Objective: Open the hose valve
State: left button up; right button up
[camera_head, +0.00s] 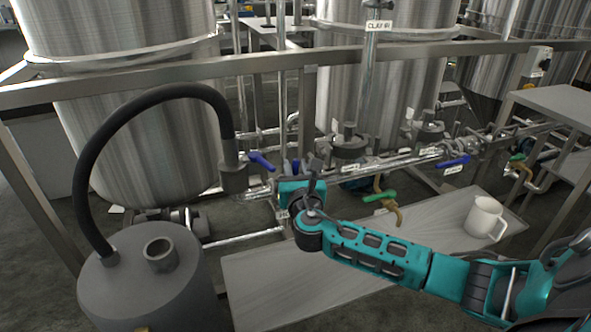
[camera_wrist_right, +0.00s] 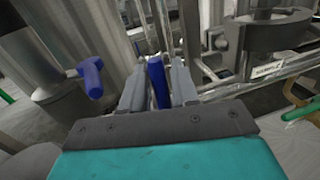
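A thick black hose (camera_head: 110,140) arches from a grey vessel to a grey coupling (camera_head: 233,178) at the pipe. A blue handle (camera_head: 261,160) sticks out beside that coupling; a blue handle on a grey fitting also shows at the left of the right wrist view (camera_wrist_right: 90,77). My right gripper (camera_head: 301,168) is at the pipe, just right of the coupling. In the wrist view, an upright blue handle (camera_wrist_right: 158,84) stands between its two grey fingers, very close to both. I cannot tell whether they press on it. My left gripper is not in view.
A grey vessel (camera_head: 150,285) stands at the lower left. A white mug (camera_head: 484,218) is on the bench (camera_head: 285,290). Another blue handle (camera_head: 455,161) and a green handle (camera_head: 380,196) are on the pipes to the right. A steel rail (camera_head: 270,62) crosses above the pipes.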

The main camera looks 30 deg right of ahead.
grip_shut()
